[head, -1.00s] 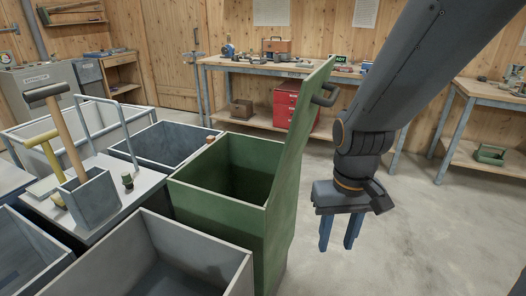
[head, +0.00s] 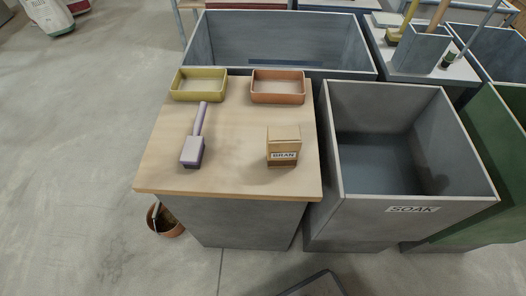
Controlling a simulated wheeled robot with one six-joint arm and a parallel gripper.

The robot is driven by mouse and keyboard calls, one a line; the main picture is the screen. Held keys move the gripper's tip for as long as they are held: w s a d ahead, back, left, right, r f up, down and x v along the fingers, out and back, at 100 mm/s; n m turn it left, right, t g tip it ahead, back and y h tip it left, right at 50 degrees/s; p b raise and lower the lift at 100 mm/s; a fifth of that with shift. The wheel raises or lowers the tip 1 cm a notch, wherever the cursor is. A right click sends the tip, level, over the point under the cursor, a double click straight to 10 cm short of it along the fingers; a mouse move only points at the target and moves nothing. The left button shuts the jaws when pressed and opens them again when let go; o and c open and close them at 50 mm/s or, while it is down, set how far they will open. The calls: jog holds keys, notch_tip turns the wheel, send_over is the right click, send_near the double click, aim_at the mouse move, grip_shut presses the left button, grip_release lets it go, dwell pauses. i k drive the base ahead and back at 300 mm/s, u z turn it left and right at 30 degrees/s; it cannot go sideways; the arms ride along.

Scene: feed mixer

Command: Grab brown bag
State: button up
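A brown bag labelled BRAN (head: 284,142) stands upright on a light wooden tabletop (head: 232,170), right of centre and near the front edge. Its lower part is darker brown. My gripper is out of the head view now, so its distance from the bag does not show.
On the same top lie a purple-handled scoop or brush (head: 195,145), a yellow tray (head: 199,84) and an orange tray (head: 277,87). A grey SOAK bin (head: 412,205) stands right, a long grey bin (head: 275,40) behind. A bucket (head: 163,221) sits on the floor.

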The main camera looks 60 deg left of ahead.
aim_at(284, 144)
jog(key=u, duration=3.55)
jog(key=k, duration=0.95)
jog(key=z, duration=0.75)
jog(key=i, duration=0.9)
